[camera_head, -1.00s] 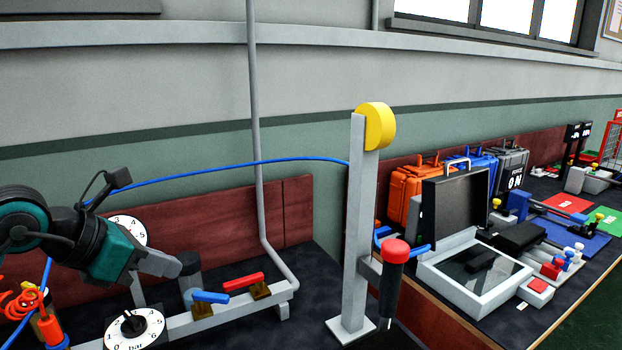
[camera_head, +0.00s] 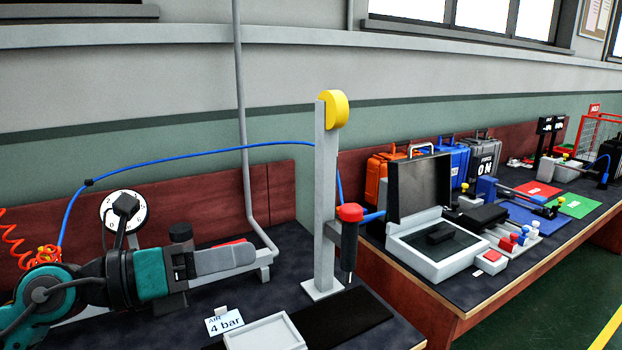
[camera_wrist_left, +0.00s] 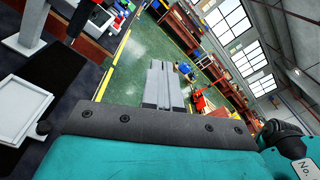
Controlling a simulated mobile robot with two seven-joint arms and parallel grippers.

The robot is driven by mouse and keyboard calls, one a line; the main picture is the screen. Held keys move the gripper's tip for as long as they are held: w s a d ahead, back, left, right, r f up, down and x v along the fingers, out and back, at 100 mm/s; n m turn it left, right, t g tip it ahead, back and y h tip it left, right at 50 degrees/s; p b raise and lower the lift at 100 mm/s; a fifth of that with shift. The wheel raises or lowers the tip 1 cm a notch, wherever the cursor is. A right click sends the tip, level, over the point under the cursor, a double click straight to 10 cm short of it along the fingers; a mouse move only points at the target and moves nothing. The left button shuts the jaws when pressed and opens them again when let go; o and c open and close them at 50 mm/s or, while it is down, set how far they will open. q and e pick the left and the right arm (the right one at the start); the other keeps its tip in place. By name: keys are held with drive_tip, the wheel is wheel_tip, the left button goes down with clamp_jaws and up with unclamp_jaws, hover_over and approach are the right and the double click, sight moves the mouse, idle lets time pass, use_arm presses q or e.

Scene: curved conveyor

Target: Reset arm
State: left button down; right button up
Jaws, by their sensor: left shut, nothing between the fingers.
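My left arm comes in from the lower left in the head view, teal and black. My left gripper (camera_head: 226,260) is shut and empty, its grey fingers pointing right over the bench, in front of the red valve handle (camera_head: 232,243). In the left wrist view the gripper fingers (camera_wrist_left: 164,86) lie together side by side with nothing between them, seen against the green floor. My right gripper is in neither view.
A grey post (camera_head: 326,200) with a yellow top and a hanging red-capped tool (camera_head: 349,235) stands right of my left gripper. A pale tray (camera_head: 265,333) and an "AIR 4 bar" card (camera_head: 224,320) lie in front. An open case (camera_head: 430,238) stands on the bench to the right.

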use_arm(q)
drive_tip(key=a+r+n+t+y, duration=0.1)
drive_tip(key=a+n+t+y, duration=0.2)
drive_tip(key=n+t, duration=0.55)
drive_tip(key=a+r+n+t+y, duration=0.1)
drive_tip(key=a+n+t+y, duration=0.3)
drive_tip(key=n, duration=0.7)
drive_tip(key=a+f+n+g+y, duration=0.3)
drive_tip(key=a+f+n+y, duration=0.3)
drive_tip(key=f+n+y, duration=0.55)
drive_tip(key=s+d+f+n+g+h, duration=0.25)
drive_tip(key=s+f+n+g, duration=0.65)
drive_tip(key=s+f+g, duration=0.85)
drive_tip(key=w+d+f+t+h, duration=0.1)
drive_tip(key=w+f+t, duration=0.1)
drive_tip(key=f+t, duration=0.3)
drive_tip(key=w+d+f+t+h, duration=0.1)
drive_tip(key=f+t, duration=0.5)
drive_tip(key=shift+w+d+m, duration=0.35)
drive_tip(key=shift+d+m, duration=0.05)
